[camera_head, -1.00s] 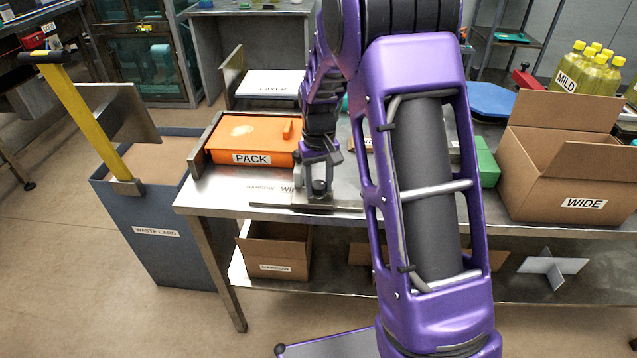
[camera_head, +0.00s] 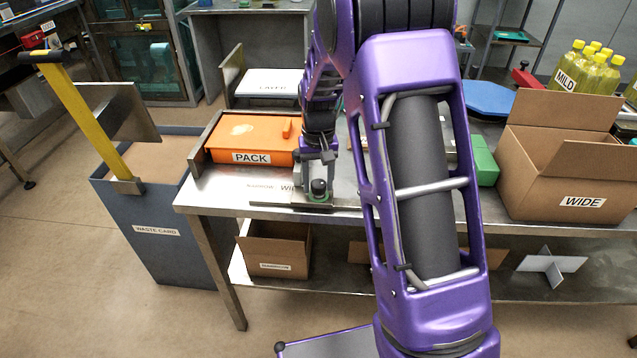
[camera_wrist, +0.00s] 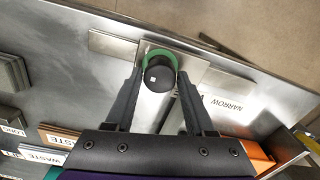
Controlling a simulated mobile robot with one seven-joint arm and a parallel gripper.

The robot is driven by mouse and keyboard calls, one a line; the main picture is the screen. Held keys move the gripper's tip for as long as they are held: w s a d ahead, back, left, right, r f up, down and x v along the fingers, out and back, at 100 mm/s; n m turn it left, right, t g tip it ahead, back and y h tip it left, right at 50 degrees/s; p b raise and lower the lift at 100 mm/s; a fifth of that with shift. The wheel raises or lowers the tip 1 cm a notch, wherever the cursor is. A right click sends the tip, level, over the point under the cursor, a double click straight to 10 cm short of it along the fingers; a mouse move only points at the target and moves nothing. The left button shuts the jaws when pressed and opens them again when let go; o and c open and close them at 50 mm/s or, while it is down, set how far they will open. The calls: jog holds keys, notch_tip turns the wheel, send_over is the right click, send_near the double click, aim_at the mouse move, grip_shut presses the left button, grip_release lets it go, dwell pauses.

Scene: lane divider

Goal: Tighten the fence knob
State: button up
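The fence knob (camera_wrist: 160,76) is black and round, with a small white mark on top and a green ring (camera_wrist: 152,52) around its base. In the head view the knob (camera_head: 318,188) stands near the table's front edge, on the metal fence (camera_head: 283,205). My gripper (camera_wrist: 160,82) is open, its two dark fingers one on each side of the knob. Small gaps seem to show between fingers and knob. In the head view my gripper (camera_head: 318,165) is right at the knob, just behind and above it. The fingertips' exact height against the knob is hard to tell.
An orange PACK box (camera_head: 250,138) lies left of the knob on the steel table (camera_head: 215,192). A WIDE carton (camera_head: 555,180) and a green block (camera_head: 485,162) stand to the right. A waste bin (camera_head: 150,235) is beyond the table's left end.

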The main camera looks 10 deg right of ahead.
aim_at(318, 182)
jog(key=shift+o, duration=1.3)
jog(key=shift+s+f, duration=0.1)
notch_tip(318, 182, up, 18)
jog(key=p, duration=0.1)
jog(key=shift+f+p, duration=0.25)
jog(key=shift+p, duration=0.05)
